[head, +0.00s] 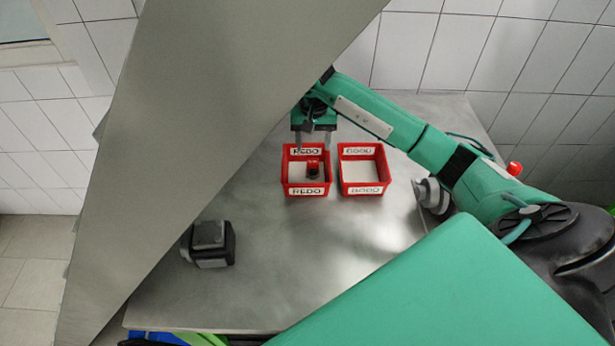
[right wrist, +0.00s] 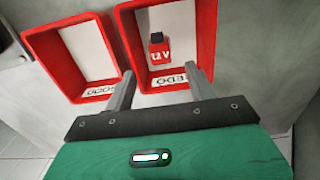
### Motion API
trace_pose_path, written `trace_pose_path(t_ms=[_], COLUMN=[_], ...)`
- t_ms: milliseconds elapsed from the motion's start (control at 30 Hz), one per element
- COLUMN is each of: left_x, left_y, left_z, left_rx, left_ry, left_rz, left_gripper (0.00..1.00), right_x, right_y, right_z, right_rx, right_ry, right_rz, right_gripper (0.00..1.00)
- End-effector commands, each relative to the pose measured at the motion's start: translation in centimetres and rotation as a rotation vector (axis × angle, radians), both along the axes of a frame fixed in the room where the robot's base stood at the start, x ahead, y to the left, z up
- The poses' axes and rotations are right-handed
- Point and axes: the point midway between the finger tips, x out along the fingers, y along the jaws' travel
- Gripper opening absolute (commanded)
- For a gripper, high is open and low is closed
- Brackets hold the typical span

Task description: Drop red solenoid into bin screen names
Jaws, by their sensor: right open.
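The red solenoid (head: 312,168) lies inside the red bin labelled REDO (head: 286,176), on its pale floor. In the right wrist view the solenoid (right wrist: 159,50) shows a 12 V mark and a dark end, inside the same bin (right wrist: 210,35). My right gripper (head: 313,142) is over the far edge of that bin, its fingers apart and empty. In the right wrist view its fingertips (right wrist: 159,72) stand apart, with the solenoid visible beyond them. A second red bin, labelled GOOD (head: 343,175), stands just right and looks empty. My left gripper is not in view.
A large blank grey panel (head: 200,100) hides much of the left of the head view. A dark block-like device (head: 210,245) stands on the metal table (head: 290,260) at the lower left. A grey rounded part (head: 432,195) stands right of the bins. The table's middle is clear.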

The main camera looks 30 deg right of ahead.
Motion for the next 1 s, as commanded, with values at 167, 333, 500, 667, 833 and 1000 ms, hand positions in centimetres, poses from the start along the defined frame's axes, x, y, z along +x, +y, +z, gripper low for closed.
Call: trace_pose_path(t_ms=[167,333,500,667,833,1000], left_x=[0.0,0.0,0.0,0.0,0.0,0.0], left_y=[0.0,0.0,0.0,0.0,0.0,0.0], left_z=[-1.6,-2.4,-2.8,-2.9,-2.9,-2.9], left_rx=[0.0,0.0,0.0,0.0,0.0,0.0], left_ry=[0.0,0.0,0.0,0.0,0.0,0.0], left_rz=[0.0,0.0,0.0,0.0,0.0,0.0], left_gripper=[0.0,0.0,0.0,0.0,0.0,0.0], right_x=[0.1,0.0,0.0,0.0,0.0,0.0], right_y=[-0.1,0.0,0.0,0.0,0.0,0.0], right_z=[3.3,6.2,8.1,8.9,9.1,9.1], right_rx=[-0.002,-0.002,-0.001,0.0,0.0,0.0], right_ry=[-0.005,-0.003,-0.001,0.0,0.001,0.001], right_rz=[0.001,0.001,0.0,0.001,0.001,0.001], right_gripper=[0.56,0.56,0.56,0.56,0.56,0.56])
